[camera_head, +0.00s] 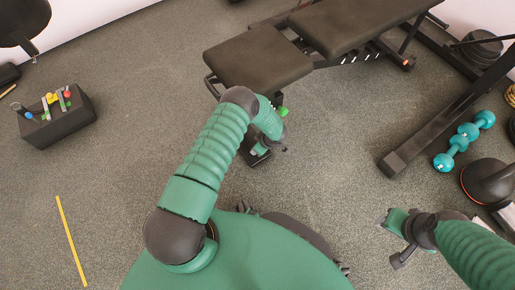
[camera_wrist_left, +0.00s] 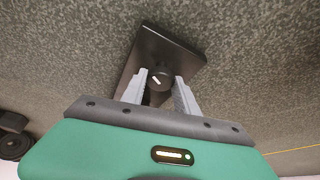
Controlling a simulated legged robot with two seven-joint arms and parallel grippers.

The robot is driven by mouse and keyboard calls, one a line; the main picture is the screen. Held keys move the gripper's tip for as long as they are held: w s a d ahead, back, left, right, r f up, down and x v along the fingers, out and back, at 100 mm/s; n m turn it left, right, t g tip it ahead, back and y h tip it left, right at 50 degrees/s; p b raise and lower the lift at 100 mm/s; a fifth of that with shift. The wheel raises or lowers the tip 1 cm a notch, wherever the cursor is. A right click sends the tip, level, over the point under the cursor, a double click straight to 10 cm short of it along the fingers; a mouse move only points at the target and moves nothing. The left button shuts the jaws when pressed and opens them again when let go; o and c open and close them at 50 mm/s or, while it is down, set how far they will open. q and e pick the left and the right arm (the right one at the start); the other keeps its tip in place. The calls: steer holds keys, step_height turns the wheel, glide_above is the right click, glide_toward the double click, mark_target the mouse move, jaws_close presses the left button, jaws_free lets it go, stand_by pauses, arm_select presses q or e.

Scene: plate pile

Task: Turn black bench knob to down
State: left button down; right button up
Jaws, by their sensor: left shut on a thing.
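The black bench knob (camera_wrist_left: 158,79) is a round dial with a white mark, in front of a black bench part (camera_wrist_left: 180,50) in the left wrist view. My left gripper (camera_wrist_left: 160,86) has its two grey fingers on either side of the knob and is shut on it. The white mark lies diagonally. In the head view my left arm reaches to the front end of the black bench (camera_head: 258,57), and the knob is hidden there. My right gripper (camera_head: 388,243) is at the lower right, over bare floor and away from the bench; its finger gap is unclear.
A black box (camera_head: 60,122) with small coloured items stands at left. Teal dumbbells (camera_head: 463,141), a kettlebell (camera_head: 488,182) and a black rack leg (camera_head: 425,125) are at right. A yellow line (camera_head: 70,240) marks the floor. The floor between is clear.

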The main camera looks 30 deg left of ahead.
arm_select(q)
steer(key=n+g, duration=0.1)
steer(key=n, duration=0.1)
steer(key=n+b, duration=0.1)
steer(key=n, duration=0.2)
steer(key=shift+w+g+b, duration=0.15)
steer(key=shift+g+b, duration=0.15)
steer(key=shift+g, duration=0.1)
steer(key=shift+n, duration=0.3)
steer(key=c, duration=0.9)
jaws_free()
steer(key=shift+c, duration=0.2)
steer(key=p+v, duration=0.4)
steer(key=v, duration=0.3)
steer(key=shift+r+p, duration=0.25)
steer(key=shift+p, duration=0.1)
steer(key=shift+w, duration=0.1)
